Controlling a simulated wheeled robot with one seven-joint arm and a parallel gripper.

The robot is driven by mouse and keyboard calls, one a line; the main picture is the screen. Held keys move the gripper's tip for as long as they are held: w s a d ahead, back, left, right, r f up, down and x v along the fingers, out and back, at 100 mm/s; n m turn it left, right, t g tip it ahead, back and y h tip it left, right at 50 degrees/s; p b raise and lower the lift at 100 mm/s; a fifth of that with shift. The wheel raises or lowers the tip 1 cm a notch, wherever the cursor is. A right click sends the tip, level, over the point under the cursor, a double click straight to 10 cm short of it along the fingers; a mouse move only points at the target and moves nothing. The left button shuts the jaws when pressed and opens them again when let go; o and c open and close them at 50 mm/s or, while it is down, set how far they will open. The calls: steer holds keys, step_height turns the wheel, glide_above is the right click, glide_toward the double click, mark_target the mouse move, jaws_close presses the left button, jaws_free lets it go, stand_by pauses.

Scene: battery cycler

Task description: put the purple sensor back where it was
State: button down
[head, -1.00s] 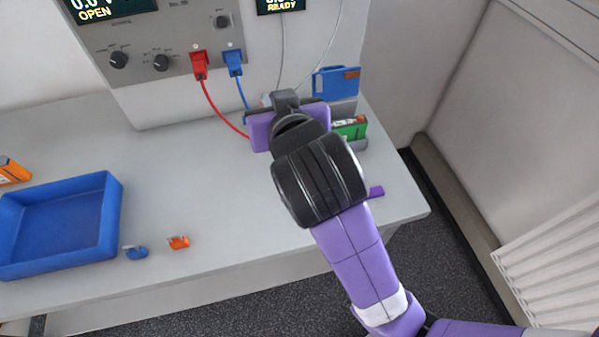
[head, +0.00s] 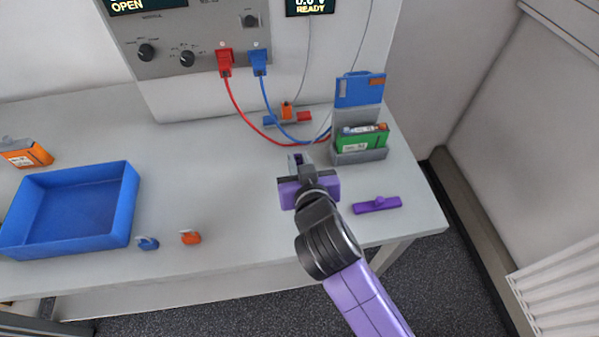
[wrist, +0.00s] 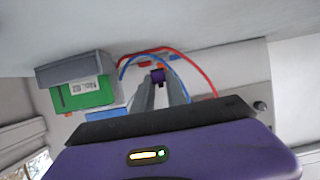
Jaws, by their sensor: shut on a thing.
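My gripper (head: 298,160) is over the middle of the table, in front of the cables. In the wrist view its two grey fingers (wrist: 160,92) are shut on a small dark purple piece, which looks like the purple sensor (wrist: 158,76). In the head view the held piece is small and mostly hidden by the fingers. A flat purple bar with a small raised knob (head: 377,204) lies on the table to the right of my gripper, apart from it.
A grey rack (head: 360,155) holds a green battery (head: 362,138) and a blue card (head: 360,90). Red and blue cables (head: 245,115) loop from the cycler. A small strip with orange, blue and red parts (head: 287,112) lies behind. A blue tray (head: 125,215) and small blue and orange pieces (head: 190,237) are left.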

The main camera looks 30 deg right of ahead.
step_height(320, 180, down, 4)
steer(key=shift+f, duration=0.15)
stand_by(0.3)
steer(key=shift+f+b, duration=0.4)
steer(key=shift+b, duration=0.05)
steer(key=shift+f, duration=0.2)
steer(key=c, duration=1.3)
jaws_free()
steer(key=shift+c, duration=0.2)
